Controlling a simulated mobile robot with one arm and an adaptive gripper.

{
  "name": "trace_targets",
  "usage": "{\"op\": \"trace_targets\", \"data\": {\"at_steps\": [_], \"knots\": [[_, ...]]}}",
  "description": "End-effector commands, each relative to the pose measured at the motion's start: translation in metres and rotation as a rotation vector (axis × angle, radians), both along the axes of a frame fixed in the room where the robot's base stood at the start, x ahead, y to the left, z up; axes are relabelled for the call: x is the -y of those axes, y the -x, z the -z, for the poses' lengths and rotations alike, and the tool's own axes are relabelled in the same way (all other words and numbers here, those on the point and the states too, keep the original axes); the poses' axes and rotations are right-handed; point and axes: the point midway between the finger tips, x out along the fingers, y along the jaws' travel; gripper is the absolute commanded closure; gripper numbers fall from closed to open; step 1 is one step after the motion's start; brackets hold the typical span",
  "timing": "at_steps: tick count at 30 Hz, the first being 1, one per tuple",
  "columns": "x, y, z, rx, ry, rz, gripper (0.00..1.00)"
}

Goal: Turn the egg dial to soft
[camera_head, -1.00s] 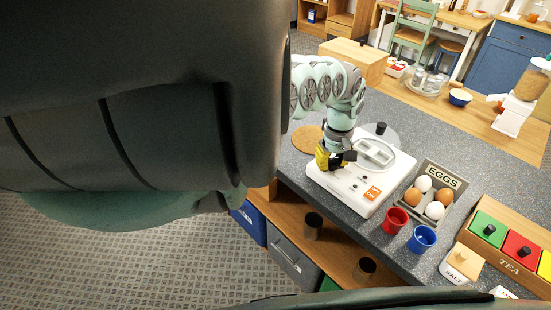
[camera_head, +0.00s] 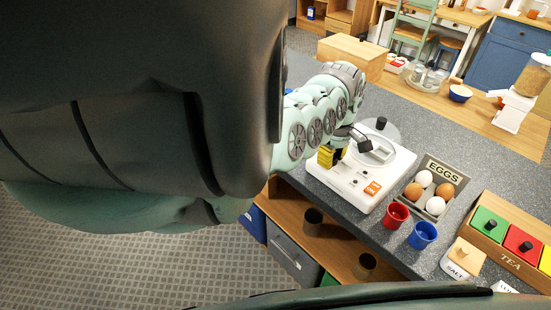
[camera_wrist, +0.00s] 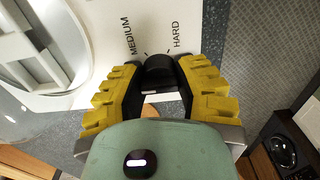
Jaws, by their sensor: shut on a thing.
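The white egg cooker (camera_head: 346,191) stands on the grey counter, with an orange ON switch (camera_head: 372,189) on its front. My gripper (camera_head: 328,157) reaches down to the cooker's left side. In the wrist view its yellow, ribbed fingers (camera_wrist: 160,92) are shut on the black egg dial (camera_wrist: 158,68). The words MEDIUM and HARD on the white panel (camera_wrist: 100,18) show beyond the dial. No SOFT label shows, and I cannot make out the dial's pointer. In the head view my gripper hides the dial.
A clear lid with a black knob (camera_head: 381,123) lies behind the cooker. To the right are an egg tray (camera_head: 440,172) with several eggs, a red cup (camera_head: 396,215), a blue cup (camera_head: 422,236) and a tea box (camera_head: 512,262). The counter's front edge is close to the gripper.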

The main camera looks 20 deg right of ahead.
Motion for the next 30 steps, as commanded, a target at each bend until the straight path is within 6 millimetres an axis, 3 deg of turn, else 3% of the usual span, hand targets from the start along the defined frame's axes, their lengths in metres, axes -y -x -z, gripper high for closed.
{"op": "trace_targets", "data": {"at_steps": [12, 13, 22, 30], "knots": [[-0.0003, -0.0002, 0.0008, 0.001, 0.000, -0.006, 1.00], [-0.0003, -0.0002, 0.0008, 0.001, 0.000, -0.006, 0.64], [0.0000, 0.0003, 0.0003, 0.000, 0.000, -0.004, 0.34], [0.0003, 0.0004, -0.0004, -0.001, 0.000, -0.004, 0.34]]}}
